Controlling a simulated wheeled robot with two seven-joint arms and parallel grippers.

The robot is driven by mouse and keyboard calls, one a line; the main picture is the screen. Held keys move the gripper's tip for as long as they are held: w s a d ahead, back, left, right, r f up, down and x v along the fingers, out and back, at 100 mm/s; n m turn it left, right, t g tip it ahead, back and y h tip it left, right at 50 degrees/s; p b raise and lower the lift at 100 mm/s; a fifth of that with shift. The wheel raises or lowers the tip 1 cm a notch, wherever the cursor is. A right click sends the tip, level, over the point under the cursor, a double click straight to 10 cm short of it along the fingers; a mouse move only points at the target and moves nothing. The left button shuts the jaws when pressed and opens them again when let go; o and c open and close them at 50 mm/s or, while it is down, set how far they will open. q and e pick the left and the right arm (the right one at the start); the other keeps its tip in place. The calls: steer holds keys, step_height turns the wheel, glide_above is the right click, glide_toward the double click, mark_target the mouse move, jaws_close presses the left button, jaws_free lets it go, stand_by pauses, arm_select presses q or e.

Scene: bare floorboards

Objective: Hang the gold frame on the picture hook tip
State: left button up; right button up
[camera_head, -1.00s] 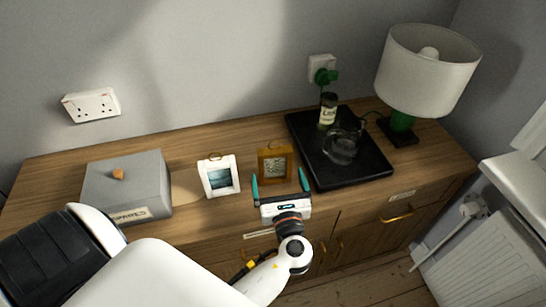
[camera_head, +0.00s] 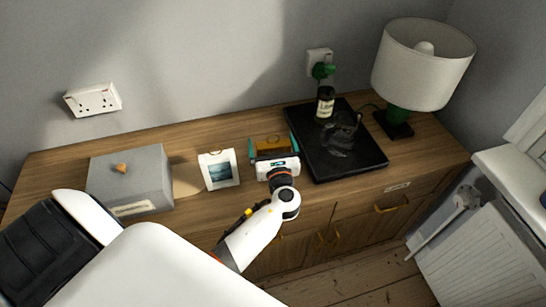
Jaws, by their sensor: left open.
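The gold frame (camera_head: 269,144) stands upright on the wooden sideboard, its lower part hidden behind my left gripper. A ring shows at its top. My left gripper (camera_head: 272,147) is open, with one teal finger on each side of the gold frame. I cannot tell whether the fingers touch it. My right gripper is not in view. I see no picture hook on the visible part of the wall.
A white frame (camera_head: 219,170) and a grey box (camera_head: 130,178) stand to the left. A black tray (camera_head: 367,163) with a bottle (camera_head: 325,103) and a glass jug is close on the right. A lamp (camera_head: 424,65) stands beyond the tray.

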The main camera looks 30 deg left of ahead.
arm_select(q)
steer(key=c, duration=0.9)
step_height(320, 180, up, 10)
steer(key=shift+r+p, duration=0.1)
steer(key=shift+p, duration=0.55)
steer(key=shift+c, duration=0.2)
